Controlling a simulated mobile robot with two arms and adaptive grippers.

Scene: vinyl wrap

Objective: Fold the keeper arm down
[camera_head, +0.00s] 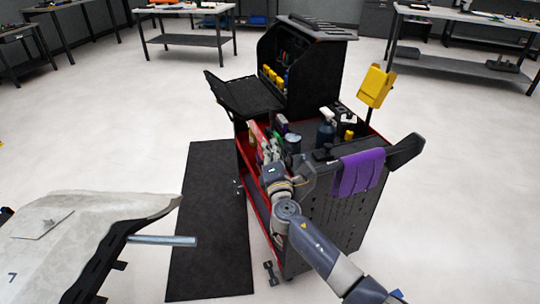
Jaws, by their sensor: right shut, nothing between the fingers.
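A silver rod (162,240) sticks out to the right from a black stand frame (95,262) under a pale grey panel (85,225) at the lower left. I cannot tell whether this rod is the keeper arm; no part shows clearly as one. My right arm comes in from the lower right, and my right gripper (273,170) is at the near left side of the tool cart, far to the right of the rod. It is shut and empty. Its fingertips are small and hard to make out against the cart. My left gripper is not in view.
The black and red cart (340,215) carries bottles, a purple cloth (360,172) and a yellow holder (375,86). A black mat (212,225) lies between panel and cart. Workbenches (185,40) stand at the back. The pale floor at left is clear.

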